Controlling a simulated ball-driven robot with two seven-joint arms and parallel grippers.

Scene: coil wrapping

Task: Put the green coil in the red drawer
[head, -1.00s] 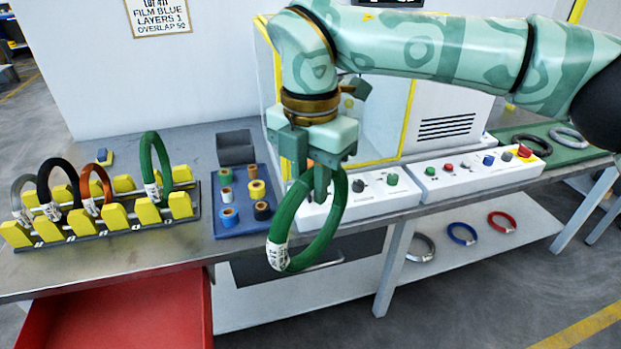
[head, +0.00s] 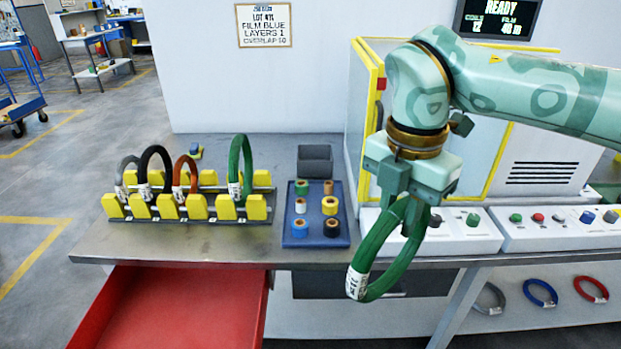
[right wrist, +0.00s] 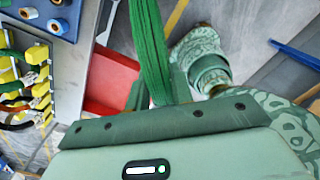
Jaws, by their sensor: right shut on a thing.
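My right gripper (head: 402,208) is shut on a green coil (head: 382,246) with a white label, which hangs tilted in front of the bench edge. The held coil also fills the top middle of the right wrist view (right wrist: 148,45). The red drawer (head: 172,308) is pulled open below the bench at the lower left of the head view and looks empty in the part that shows. The drawer also shows in the right wrist view (right wrist: 107,82), beside the held coil. A second green coil (head: 247,160) stands in the yellow-post rack. My left gripper is not in view.
The rack (head: 190,215) also holds grey, black and orange coils. A blue tray (head: 316,238) with several tape rolls lies right of it. Control boxes (head: 550,228) line the bench. Grey, blue and red coils lie on the lower shelf (head: 515,318).

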